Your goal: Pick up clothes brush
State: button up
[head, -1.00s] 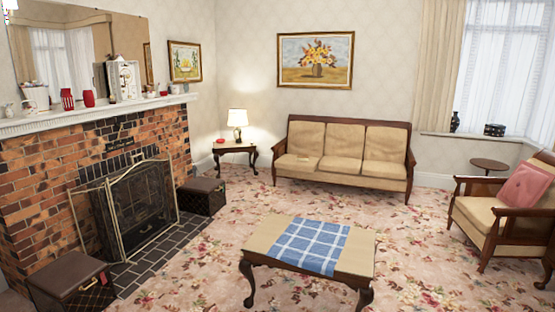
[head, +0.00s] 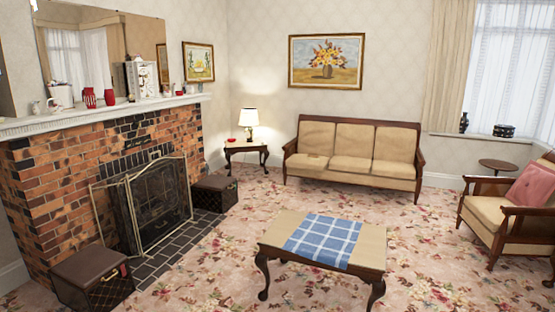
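I cannot make out a clothes brush for certain in the head view. A small, flat, pale brownish thing (head: 317,156) lies on the left seat of the beige sofa (head: 345,165) at the back wall. It is too small to tell what it is. My gripper is not in view.
A low wooden table (head: 370,253) with a blue checked cloth (head: 323,240) stands at centre front. The brick fireplace (head: 60,165) has a metal screen (head: 150,205) and dark boxes (head: 92,280) beside it. An armchair (head: 512,215) stands right. Flowered carpet (head: 220,275) lies clear between them.

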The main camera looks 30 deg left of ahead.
aim_at(310, 157)
jog(key=u, duration=0.75)
jog(key=k, duration=1)
jog(key=z, duration=0.05)
jog(key=i, duration=0.85)
jog(key=u, duration=0.05)
